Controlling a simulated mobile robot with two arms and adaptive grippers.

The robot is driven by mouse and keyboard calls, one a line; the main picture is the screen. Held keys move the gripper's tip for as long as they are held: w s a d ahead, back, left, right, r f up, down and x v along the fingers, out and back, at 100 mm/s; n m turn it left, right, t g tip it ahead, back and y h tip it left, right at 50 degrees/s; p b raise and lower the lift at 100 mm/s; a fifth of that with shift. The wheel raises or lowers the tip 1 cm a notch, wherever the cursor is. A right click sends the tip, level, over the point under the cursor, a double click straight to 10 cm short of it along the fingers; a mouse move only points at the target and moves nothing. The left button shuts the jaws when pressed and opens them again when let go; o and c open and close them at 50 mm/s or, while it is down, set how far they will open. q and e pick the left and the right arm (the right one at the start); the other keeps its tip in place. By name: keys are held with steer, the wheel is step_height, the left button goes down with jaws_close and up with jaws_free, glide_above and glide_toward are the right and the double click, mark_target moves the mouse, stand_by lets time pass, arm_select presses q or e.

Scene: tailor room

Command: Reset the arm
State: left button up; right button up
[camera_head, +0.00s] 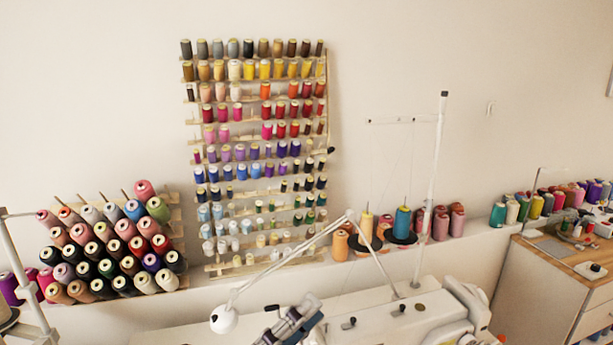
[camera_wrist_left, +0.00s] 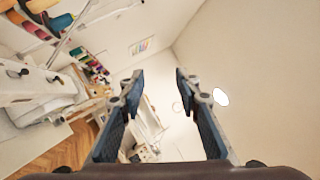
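My left gripper (camera_head: 296,325) shows at the bottom middle of the head view, in front of the white sewing machine. In the left wrist view its two dark fingers (camera_wrist_left: 158,100) stand wide apart with nothing between them. Past the fingertips, that view shows pale wall and ceiling and some far-off furniture. The room appears tilted there. My right gripper is not in either view.
The white sewing machine (camera_head: 375,318) stands close to my left gripper. A white jointed lamp (camera_head: 224,319) is just left of it. A thin thread-stand pole (camera_head: 432,185) rises behind. Thread spools fill a wall rack (camera_head: 327,95) and a left rack (camera_head: 177,222).

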arm_select(q)
steer(key=w+a+f+n+t+y, duration=0.3)
steer(key=w+a+n+t+y, duration=0.3)
steer(key=a+n+y, duration=0.5)
steer(key=a+f+n+g+y, duration=0.4)
steer(key=a+f+n+y, duration=0.4)
steer(key=f+n, duration=0.6)
steer(key=s+f+n+g+h, duration=0.2)
steer(key=s+f+n+g, duration=0.3)
steer(key=s+f+g, duration=1.25)
steer(key=s+f+t, duration=0.2)
steer(key=s+f, duration=0.2)
steer(key=f, duration=1.1)
steer(key=s+f+t, duration=0.2)
steer(key=s+f, duration=0.1)
steer(key=f, duration=1.2)
steer(key=s+a+f, duration=0.2)
steer(key=s+f, duration=0.6)
steer(key=s+a+f+g, duration=0.1)
steer(key=s+a+f, duration=0.1)
steer(key=s+f, duration=0.6)
steer(key=shift+s+y, duration=0.3)
steer(key=shift+s, duration=0.5)
